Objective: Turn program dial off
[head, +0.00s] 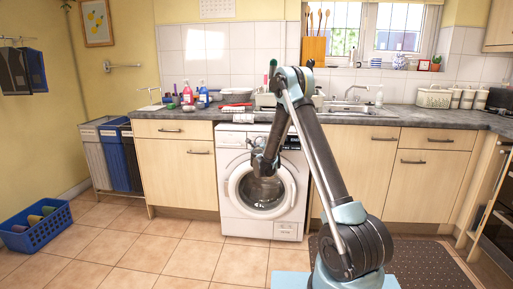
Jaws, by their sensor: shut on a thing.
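The white washing machine (231,170) stands under the worktop, with its round door (239,194) closed. Its control panel (232,137) runs along the top front. My arm reaches down from the upper right to the machine's front. My gripper (254,143) is at the panel, above the door, and is shut on the program dial. The dial itself is hidden by the gripper and wrist, so its setting cannot be read.
Wooden cabinets (175,165) flank the machine under a dark worktop (416,119) with bottles and a sink. Laundry bins (112,158) stand at the left. A blue basket (37,228) lies on the tiled floor. Floor in front of the machine is clear left of my arm.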

